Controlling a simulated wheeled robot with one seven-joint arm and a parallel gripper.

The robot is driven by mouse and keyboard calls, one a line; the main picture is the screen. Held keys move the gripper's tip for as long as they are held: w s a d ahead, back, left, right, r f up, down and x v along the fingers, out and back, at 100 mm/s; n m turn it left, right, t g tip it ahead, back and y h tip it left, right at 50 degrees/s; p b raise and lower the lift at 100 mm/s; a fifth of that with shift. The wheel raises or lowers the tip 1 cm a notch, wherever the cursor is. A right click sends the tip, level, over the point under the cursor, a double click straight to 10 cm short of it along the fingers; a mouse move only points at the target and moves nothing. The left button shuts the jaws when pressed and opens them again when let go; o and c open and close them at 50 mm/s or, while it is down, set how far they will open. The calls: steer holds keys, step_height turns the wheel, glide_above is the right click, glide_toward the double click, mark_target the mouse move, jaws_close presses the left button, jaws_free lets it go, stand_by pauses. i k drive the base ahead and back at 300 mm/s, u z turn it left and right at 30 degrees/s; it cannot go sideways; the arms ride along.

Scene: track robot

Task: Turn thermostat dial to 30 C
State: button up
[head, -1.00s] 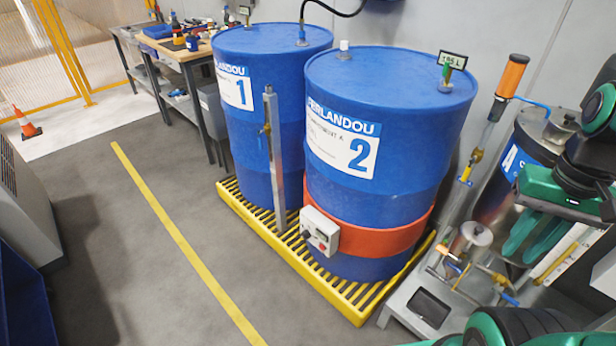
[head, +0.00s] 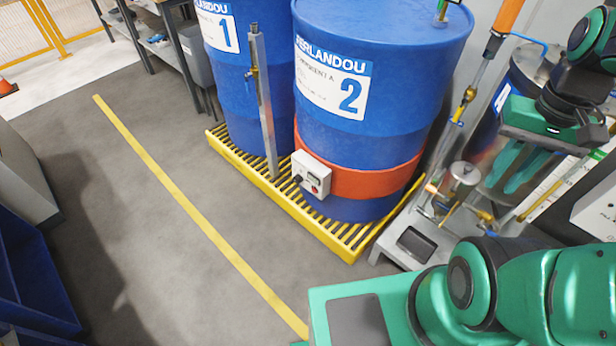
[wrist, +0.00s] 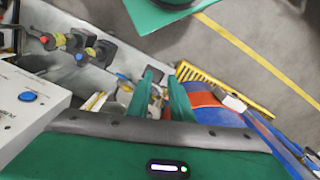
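The thermostat is a small light grey box (head: 311,174) on the orange band (head: 375,180) around the lower part of blue drum 2 (head: 400,100). A dark knob shows at its left side, with a small display and a red spot on its front. The dial's marks are too small to read. In the wrist view the box (wrist: 232,101) shows small, beside the orange band. My gripper (head: 515,180) is to the right of drum 2, well apart from the box. Its two green fingers are apart with nothing between them, as the wrist view (wrist: 160,88) also shows.
Both drums stand on a yellow slatted pallet (head: 335,243). A thin metal post (head: 262,105) stands in front, left of the box. A grey stand with valves and pipes (head: 425,245) is at the right, below my gripper. The floor before the pallet is clear.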

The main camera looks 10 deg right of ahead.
mark_target(298, 179)
steer(key=k, duration=1.1)
steer(key=u, duration=0.7)
steer(key=i, duration=1.45)
steer(key=z, duration=0.1)
